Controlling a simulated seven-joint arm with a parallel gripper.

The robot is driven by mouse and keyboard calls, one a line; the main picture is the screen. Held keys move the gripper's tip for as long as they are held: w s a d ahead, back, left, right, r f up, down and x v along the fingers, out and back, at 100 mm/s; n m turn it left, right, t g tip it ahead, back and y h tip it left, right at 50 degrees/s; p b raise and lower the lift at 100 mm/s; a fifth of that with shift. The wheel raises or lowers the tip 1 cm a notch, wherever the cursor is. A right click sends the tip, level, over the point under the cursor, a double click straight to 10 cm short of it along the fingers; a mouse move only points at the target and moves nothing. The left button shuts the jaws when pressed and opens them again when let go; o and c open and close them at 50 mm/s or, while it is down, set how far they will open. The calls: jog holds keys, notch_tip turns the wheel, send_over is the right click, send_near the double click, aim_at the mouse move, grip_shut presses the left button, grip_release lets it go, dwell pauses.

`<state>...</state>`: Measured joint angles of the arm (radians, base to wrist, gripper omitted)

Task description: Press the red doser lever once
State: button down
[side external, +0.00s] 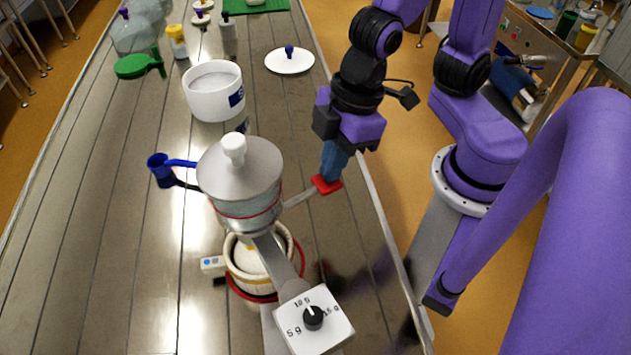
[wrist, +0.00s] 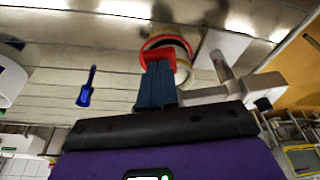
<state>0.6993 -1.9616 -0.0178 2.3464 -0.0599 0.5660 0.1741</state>
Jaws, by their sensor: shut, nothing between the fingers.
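The doser (side external: 240,180) stands on the metal table, with a clear hopper, a grey lid and a white knob. Its red lever (side external: 327,185) sticks out to the right on a grey arm. My gripper (side external: 330,176) is shut and empty, pointing down, with its blue fingertips at the red lever's pad. In the wrist view the red lever (wrist: 156,57) shows right at the tips of my gripper (wrist: 157,70). I cannot tell whether the tips press on it or only touch it.
A dial box (side external: 315,322) marked in grams sits at the doser's front. A white-and-red container (side external: 262,272) stands below the hopper.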

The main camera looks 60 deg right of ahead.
jog(key=shift+f, duration=1.85)
jog(key=shift+r, duration=4.55)
jog(key=shift+d, duration=0.1)
jog(key=s+d+f+g+h, duration=0.1)
jog(key=s+d+f+h, duration=0.1)
jog(key=d, duration=1)
jog(key=shift+s+d+f, duration=0.35)
jog(key=shift+s+f, duration=0.25)
jog(key=shift+f, duration=0.25)
